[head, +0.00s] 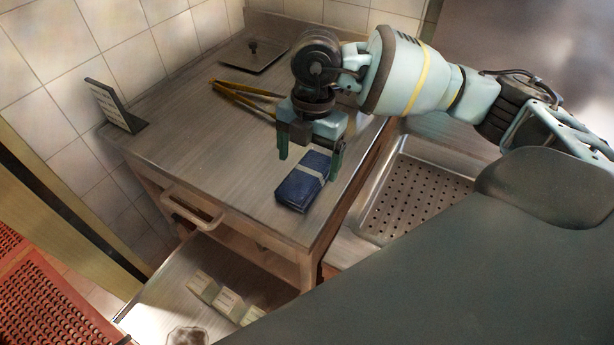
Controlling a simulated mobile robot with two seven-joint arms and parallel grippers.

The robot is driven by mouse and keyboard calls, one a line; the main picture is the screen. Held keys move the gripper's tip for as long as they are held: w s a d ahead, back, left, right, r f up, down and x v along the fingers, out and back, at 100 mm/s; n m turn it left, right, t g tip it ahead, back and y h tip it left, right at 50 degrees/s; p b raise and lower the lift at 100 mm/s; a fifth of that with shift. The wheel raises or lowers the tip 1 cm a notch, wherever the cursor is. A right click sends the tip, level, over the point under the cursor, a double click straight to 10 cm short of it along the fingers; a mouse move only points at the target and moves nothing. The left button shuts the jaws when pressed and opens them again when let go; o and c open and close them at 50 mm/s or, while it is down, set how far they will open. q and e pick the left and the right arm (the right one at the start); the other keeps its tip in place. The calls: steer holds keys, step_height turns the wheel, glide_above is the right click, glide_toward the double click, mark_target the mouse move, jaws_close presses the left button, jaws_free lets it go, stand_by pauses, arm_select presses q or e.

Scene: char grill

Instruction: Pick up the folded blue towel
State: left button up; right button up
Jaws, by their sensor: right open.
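The folded blue towel (299,188) lies on the metal tabletop near its front right corner, with a pale band across it. My right gripper (309,168) points down above the towel's far end, its jaws open. One finger is to the left of the towel and the other to its right. I cannot tell whether the fingers touch the towel. My left gripper does not show.
Yellow-handled tongs (243,96) and a flat lid with a knob (254,57) lie farther back. A small sign (112,107) stands at the table's left edge. Below is an open drawer (165,295) with several pale packets. A perforated metal basin (421,197) is at right.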

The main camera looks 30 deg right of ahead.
mark_target(307, 174)
step_height(307, 174, down, 4)
steer(key=shift+w+f, duration=0.1)
steer(key=shift+w, duration=0.05)
steer(key=c, duration=1.1)
steer(key=shift+r, duration=0.2)
steer(key=shift+r, duration=0.5)
step_height(307, 174, up, 2)
steer(key=shift+r, duration=0.15)
steer(key=s+a, duration=0.2)
steer(key=s, duration=0.3)
steer(key=s+a+r, duration=0.1)
steer(key=s, duration=0.4)
steer(key=s+a, duration=0.2)
steer(key=s, duration=0.3)
steer(key=shift+a+r, duration=0.25)
steer(key=shift+a, duration=0.05)
